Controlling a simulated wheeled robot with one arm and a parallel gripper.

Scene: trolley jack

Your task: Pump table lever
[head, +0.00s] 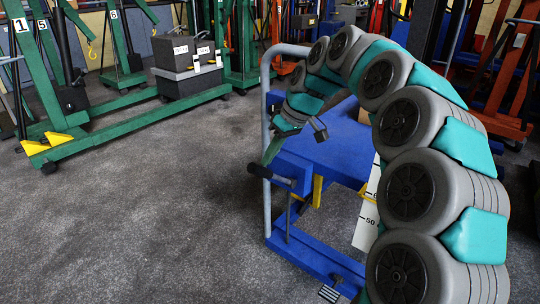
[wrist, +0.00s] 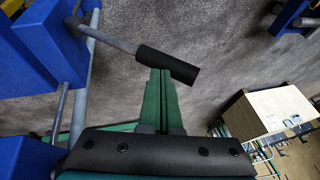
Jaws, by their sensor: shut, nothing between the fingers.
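The blue lift table (head: 340,130) stands right of centre in the head view, partly hidden behind my arm. The gripper also shows in the wrist view (wrist: 162,72).
A grey tubular push bar (head: 266,120) stands upright beside the lever. A white scale plate (head: 367,212) is on the table's near side. Green hoists (head: 130,130) with grey weights (head: 185,50) stand at the back left, and red frames at the back right. The floor at left is clear.

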